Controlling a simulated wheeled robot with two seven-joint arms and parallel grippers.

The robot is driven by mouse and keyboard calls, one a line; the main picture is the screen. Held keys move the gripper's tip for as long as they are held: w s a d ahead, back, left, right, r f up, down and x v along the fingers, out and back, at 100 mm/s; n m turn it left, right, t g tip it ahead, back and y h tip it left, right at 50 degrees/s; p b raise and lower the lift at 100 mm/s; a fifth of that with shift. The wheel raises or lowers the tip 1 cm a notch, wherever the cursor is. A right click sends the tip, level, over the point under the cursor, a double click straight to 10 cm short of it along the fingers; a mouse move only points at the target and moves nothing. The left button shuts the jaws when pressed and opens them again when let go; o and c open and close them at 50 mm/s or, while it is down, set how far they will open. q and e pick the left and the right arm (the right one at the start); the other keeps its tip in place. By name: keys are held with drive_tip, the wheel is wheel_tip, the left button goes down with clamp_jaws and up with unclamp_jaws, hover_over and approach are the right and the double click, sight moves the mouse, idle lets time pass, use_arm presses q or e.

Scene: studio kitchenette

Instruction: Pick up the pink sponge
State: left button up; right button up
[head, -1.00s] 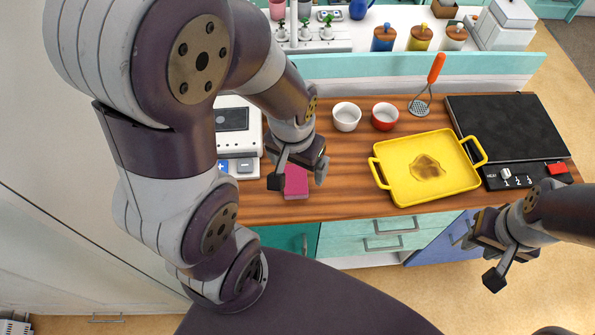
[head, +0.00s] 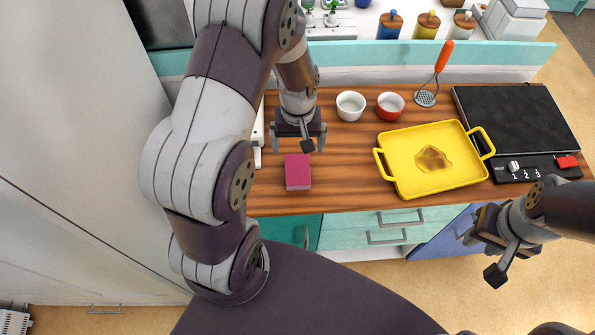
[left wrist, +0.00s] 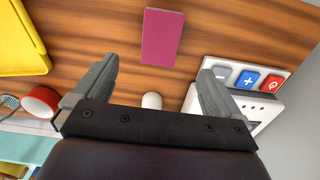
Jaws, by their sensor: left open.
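The pink sponge (head: 297,172) lies on the wooden counter near its front edge, left of the yellow tray. It also shows in the left wrist view (left wrist: 161,37), beyond the fingertips and between their lines. My left gripper (head: 299,142) is open and empty, just behind the sponge in the head view and apart from it. Its two fingers show spread in the left wrist view (left wrist: 157,78). My right gripper (head: 484,258) hangs in front of the counter at the right, away from the sponge; its jaw gap is not clear.
A yellow tray (head: 400,184) stands right of the sponge. A white bowl (head: 351,105) and a red bowl (head: 390,104) are behind. A masher (head: 426,97) and a black hotplate (head: 515,125) are further right. A white device with buttons (left wrist: 266,104) stands near the left gripper.

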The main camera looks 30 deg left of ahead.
use_arm(q)
hover_over(297, 169)
drive_tip(key=shift+n, duration=0.3)
drive_tip(key=f, duration=0.4)
drive_tip(key=shift+s+d+f, duration=0.25)
drive_tip(key=shift+s+f, duration=0.15)
drive_tip(key=f, duration=0.2)
drive_tip(key=f+p, duration=0.1)
drive_tip(key=f, duration=0.1)
drive_tip(key=w+f, duration=0.1)
drive_tip(key=f, duration=0.2)
drive_tip(key=shift+a, duration=0.2)
drive_tip(key=c, duration=1.1)
use_arm(e)
drive_tip(key=shift+s+d+r, duration=0.1)
drive_tip(key=shift+s+r, duration=0.15)
drive_tip(key=shift+r, duration=0.6)
use_arm(q)
drive_tip(key=shift+c, duration=0.2)
